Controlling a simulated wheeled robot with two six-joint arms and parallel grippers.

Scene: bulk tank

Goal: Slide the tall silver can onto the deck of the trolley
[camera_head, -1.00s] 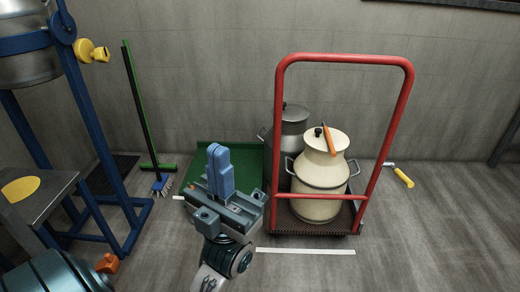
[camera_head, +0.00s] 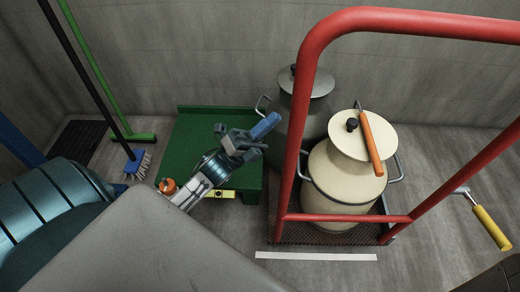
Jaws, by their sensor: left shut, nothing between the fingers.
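The tall silver can (camera_head: 318,113) stands at the back left, behind the trolley's red handle frame and partly hidden by it and by a cream can. It has a grey lid with a dark knob and a side handle. I cannot see its base or tell what it rests on. The trolley (camera_head: 303,215) has a brown mesh deck, mostly covered by the cream can. My left gripper (camera_head: 270,124) is shut and empty, its blue fingers just left of the silver can's body; I cannot tell whether they touch. My right gripper is not in view.
A cream can (camera_head: 330,175) stands on the trolley with an orange-handled tool on its lid. A green platform (camera_head: 185,148) lies under my left gripper. A broom (camera_head: 138,163) leans left. A yellow-handled tool (camera_head: 490,228) lies right. A white strip (camera_head: 315,257) marks the floor.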

